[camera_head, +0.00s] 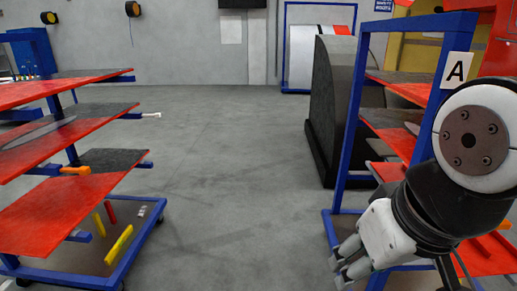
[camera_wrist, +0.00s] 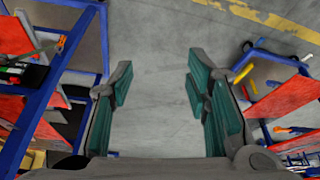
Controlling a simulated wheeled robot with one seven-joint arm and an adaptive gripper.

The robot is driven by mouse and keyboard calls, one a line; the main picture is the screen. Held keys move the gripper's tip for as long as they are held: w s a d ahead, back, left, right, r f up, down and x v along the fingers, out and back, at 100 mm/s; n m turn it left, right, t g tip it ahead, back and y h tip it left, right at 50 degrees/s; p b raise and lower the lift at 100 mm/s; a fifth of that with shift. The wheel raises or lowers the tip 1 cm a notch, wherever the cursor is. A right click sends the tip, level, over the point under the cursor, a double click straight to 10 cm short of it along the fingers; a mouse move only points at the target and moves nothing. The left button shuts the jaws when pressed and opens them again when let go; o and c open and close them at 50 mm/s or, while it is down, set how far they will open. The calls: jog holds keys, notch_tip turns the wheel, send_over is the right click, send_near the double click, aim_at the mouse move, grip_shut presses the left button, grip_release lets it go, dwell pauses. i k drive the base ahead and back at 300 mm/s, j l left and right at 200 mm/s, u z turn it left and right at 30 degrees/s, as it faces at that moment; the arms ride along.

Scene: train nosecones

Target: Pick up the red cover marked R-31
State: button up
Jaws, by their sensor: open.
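Several red panels lie on the shelves of the blue rack at left, among them a lower red panel (camera_head: 55,215) and a middle one (camera_head: 60,138). More red panels (camera_head: 398,137) lie on the blue rack at right. I can read no R-31 mark on any of them, so I cannot tell which is the R-31 cover. My gripper (camera_head: 345,262) hangs in front of the right rack, pointing down and left. In the wrist view my gripper (camera_wrist: 160,95) is open, with only grey floor between its fingers.
The left rack's blue base (camera_head: 115,265) carries yellow and red bars. The floor aisle (camera_head: 220,170) between is clear.

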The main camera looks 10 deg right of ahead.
aim_at(490, 254)
jog(key=z, duration=1.65)
jog(key=i+l+u, duration=0.1)
jog(key=l, duration=0.3)
jog(key=i+l+u, duration=0.25)
jog(key=l, duration=0.55)
jog(key=i+l+u, duration=0.15)
jog(key=l, duration=0.25)
jog(key=i+l+u, duration=0.1)
jog(key=l, duration=0.35)
jog(key=i, duration=0.1)
